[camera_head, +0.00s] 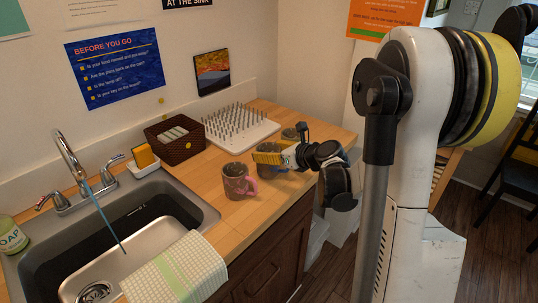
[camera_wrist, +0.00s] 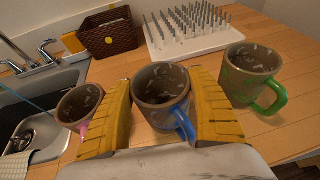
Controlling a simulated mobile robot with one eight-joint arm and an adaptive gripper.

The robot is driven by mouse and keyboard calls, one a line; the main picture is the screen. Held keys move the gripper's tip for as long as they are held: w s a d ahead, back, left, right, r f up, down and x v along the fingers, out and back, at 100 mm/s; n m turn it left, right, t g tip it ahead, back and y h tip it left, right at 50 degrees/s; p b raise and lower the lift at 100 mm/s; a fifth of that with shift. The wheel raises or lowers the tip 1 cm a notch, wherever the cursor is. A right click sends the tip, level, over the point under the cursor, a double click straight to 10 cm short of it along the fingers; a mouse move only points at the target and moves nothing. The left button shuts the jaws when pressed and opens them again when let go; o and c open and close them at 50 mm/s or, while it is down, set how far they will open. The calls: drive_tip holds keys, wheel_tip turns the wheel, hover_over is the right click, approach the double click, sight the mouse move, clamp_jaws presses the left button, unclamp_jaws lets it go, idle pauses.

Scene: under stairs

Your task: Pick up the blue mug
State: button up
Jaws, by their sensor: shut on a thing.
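The blue mug (camera_wrist: 162,112) is grey-brown inside with a blue handle on its near right side. In the wrist view it stands upright between the two yellow fingers of my gripper (camera_wrist: 166,108), which are closed on its sides. In the head view my gripper (camera_head: 268,156) reaches over the counter from the right and hides much of the blue mug (camera_head: 268,168). I cannot tell whether the mug's base touches the counter.
A mug with a pink handle (camera_wrist: 78,106) stands close on the left, and a mug with a green handle (camera_wrist: 246,76) on the right. Behind are a white peg rack (camera_wrist: 188,40) and a brown basket (camera_wrist: 108,36). A sink (camera_head: 120,240) lies to the left.

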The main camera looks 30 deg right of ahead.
drive_tip(key=s+d+r+p, duration=0.4)
drive_tip(key=s+r+p, duration=0.1)
drive_tip(key=s+r, duration=0.4)
drive_tip(key=shift+s+r, duration=0.25)
drive_tip(key=shift+s, duration=0.75)
